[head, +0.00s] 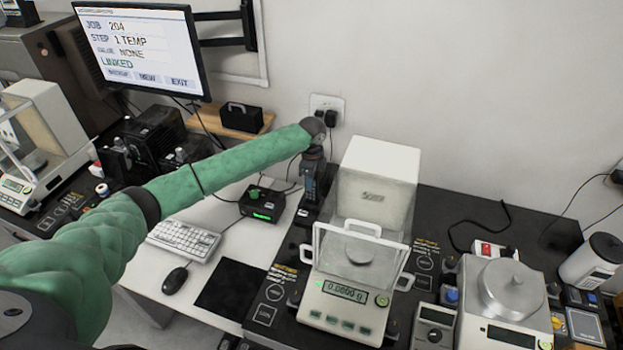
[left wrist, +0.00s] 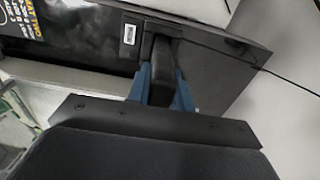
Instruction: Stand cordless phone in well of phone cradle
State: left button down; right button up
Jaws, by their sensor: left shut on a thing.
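My left gripper (head: 311,180) is at the back of the black weighing table, left of the balance's clear draft shield, pointing down. In the left wrist view, its two blue fingers (left wrist: 161,95) are shut on the dark cordless phone (left wrist: 161,64). The phone's far end is close to a low dark base (left wrist: 154,24), which looks like the phone cradle. In the head view the base (head: 304,217) is partly hidden below the gripper. I cannot tell whether the phone's end sits in the well. My right gripper is not in view.
The balance (head: 345,305) with its shield stands close to the right of the gripper. A green-lit black box (head: 262,204) is to the left, with a keyboard (head: 184,241) and mouse (head: 175,280). Cables and a wall socket (head: 327,104) are behind.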

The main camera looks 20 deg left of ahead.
pick_arm(q)
jog(key=shift+f, duration=0.3)
jog(key=c, duration=1.2)
grip_release()
jog(key=shift+o, duration=0.6)
jog(key=o, duration=0.5)
jog(key=shift+c, duration=0.2)
jog(key=shift+r, duration=0.1)
jog(key=shift+r+p, duration=2.1)
jog(key=shift+r, duration=0.45)
jog(key=shift+r+p, duration=0.35)
jog(key=shift+r, duration=0.75)
